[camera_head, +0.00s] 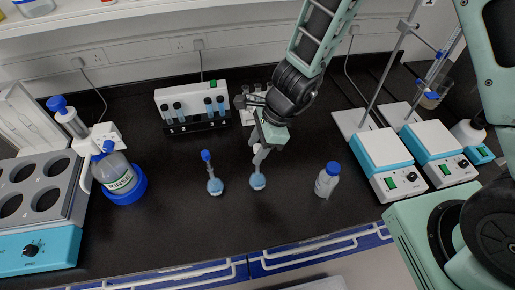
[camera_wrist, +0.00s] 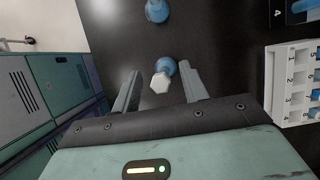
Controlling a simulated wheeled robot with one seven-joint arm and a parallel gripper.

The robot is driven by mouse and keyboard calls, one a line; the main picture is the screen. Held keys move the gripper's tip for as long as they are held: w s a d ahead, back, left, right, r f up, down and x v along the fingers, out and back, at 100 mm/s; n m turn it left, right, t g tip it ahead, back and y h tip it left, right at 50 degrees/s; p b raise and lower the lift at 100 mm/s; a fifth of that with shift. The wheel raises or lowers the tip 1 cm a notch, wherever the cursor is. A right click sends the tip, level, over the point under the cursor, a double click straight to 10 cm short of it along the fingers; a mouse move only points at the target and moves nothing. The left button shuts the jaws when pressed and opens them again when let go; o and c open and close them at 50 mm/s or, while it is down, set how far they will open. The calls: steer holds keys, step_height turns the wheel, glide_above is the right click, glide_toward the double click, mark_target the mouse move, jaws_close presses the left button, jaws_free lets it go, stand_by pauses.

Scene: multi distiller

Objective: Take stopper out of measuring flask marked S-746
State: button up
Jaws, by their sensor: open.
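A small measuring flask with a white stopper (camera_head: 258,181) stands upright on the black bench, directly under my gripper (camera_head: 261,153). In the wrist view its white stopper (camera_wrist: 160,83) shows between my open fingers (camera_wrist: 159,76), with blue liquid in the flask behind it. I see no clear contact between fingers and stopper. A second flask with a blue stopper (camera_head: 214,186) stands upright to the left; a blue flask (camera_wrist: 157,10) at the wrist view's top edge appears to be this one. The mark S-746 cannot be read on either flask.
A blue-capped bottle (camera_head: 327,180) stands to the right. A white tube rack (camera_head: 192,107) and a smaller numbered rack (camera_wrist: 291,86) stand behind. A large bottle (camera_head: 118,180) is at left, hotplate stirrers (camera_head: 388,163) at right. The bench front is clear.

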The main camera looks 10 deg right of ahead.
jaws_close()
